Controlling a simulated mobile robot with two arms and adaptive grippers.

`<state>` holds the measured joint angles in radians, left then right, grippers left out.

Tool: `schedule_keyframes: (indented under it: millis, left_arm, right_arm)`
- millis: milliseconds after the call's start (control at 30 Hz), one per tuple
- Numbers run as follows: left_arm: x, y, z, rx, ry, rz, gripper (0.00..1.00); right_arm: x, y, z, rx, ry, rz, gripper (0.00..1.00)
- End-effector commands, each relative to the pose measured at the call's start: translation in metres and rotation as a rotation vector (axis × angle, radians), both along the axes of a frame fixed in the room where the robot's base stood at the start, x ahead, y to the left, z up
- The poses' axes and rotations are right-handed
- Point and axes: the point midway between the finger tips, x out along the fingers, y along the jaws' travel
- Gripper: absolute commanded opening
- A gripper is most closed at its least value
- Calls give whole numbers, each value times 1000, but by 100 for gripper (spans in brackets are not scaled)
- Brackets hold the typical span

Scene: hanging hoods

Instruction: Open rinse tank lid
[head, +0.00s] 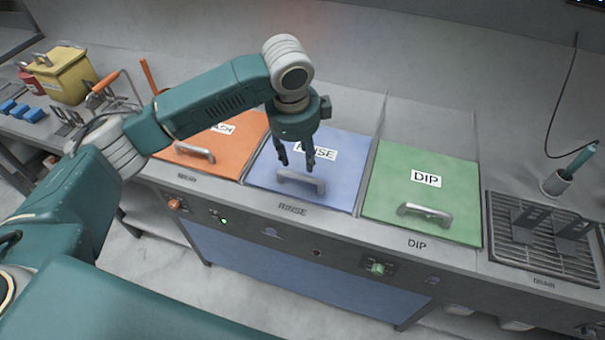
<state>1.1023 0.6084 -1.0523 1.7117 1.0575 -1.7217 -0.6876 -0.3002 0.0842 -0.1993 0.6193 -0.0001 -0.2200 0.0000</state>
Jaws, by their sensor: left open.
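The rinse tank lid (341,188) is a blue panel lying flat and closed in the counter, between an orange lid and a green lid. Its white label is partly hidden by my left gripper. A grey bar handle (301,180) runs along the lid's front edge. My left gripper (296,164) is open and empty, fingers pointing down, just above and behind the handle in the picture. Whether a finger touches the handle, I cannot tell. My right gripper is not in view.
The orange lid (228,152), partly behind my left arm, and the green DIP lid (450,192) are closed. A drain rack (530,262) holds dark brackets at the right. A yellow container (68,75) stands at the far left. Knobs (377,268) line the front panel.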

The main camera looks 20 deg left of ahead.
Motion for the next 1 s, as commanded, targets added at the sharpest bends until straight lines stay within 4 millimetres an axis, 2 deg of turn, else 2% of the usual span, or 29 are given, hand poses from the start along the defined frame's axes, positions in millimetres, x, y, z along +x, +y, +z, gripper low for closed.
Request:
schedule_keyframes:
  millis: [500, 700, 967, 1000]
  left_arm:
    - [16, -1, -85, 0, 1, 2, 41]
    - [19, -1, -100, 0, 0, 0, 41]
    - [19, -1, -102, -1, -2, 0, 41]
    - [19, -1, -102, -1, -2, 0, 37]
  right_arm:
    - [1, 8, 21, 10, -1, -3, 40]
    - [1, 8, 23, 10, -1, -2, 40]
    - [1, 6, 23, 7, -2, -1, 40]
    - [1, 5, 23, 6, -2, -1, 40]
